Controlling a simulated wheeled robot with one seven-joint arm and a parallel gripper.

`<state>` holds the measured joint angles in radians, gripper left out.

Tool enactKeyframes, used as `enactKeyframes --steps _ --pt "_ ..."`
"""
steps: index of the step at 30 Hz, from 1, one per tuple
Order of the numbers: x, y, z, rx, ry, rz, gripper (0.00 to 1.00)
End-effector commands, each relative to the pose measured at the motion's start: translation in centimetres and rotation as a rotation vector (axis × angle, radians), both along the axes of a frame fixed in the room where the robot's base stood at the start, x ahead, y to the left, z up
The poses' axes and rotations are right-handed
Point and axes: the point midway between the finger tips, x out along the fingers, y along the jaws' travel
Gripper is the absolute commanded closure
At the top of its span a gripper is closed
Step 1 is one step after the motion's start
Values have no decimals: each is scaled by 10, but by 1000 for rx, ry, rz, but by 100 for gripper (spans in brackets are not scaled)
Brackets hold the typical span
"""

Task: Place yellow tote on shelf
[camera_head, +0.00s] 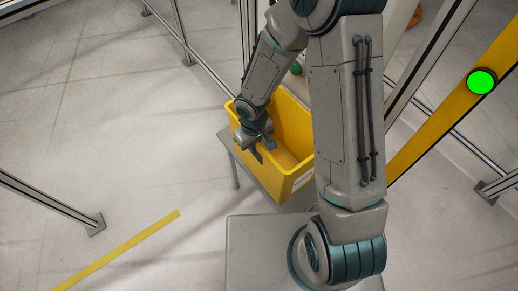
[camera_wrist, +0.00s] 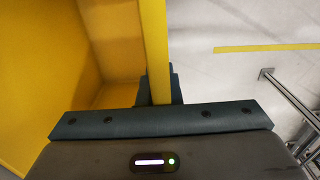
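The yellow tote (camera_head: 297,168) is an open-topped bin. It stands upright on a small grey stand (camera_head: 224,137) in the middle of the head view, and my arm hides part of its right side. My gripper (camera_head: 261,148) reaches down at its left wall. In the wrist view the tote's wall (camera_wrist: 154,45) runs between the fingers of my gripper (camera_wrist: 160,90), one finger inside and one outside. The fingers look closed against the wall. The tote looks empty where I can see in. I cannot make out a shelf for certain.
Metal fence posts stand behind the tote, and another post foot (camera_head: 96,225) is at the left. A yellow post with a green light (camera_head: 481,82) rises at the right. A yellow floor line (camera_head: 120,249) crosses the lower left.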

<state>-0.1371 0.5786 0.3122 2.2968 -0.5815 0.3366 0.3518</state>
Motion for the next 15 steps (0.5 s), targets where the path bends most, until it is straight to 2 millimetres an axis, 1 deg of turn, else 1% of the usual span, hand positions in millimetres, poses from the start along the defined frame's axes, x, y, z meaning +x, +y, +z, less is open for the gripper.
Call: enactKeyframes --steps 2,10,15 --pt "2 -5 2 -1 -1 0 100" --pt "3 -10 -16 -2 1 -10 100" --pt "4 -12 -21 -1 -1 -15 100"
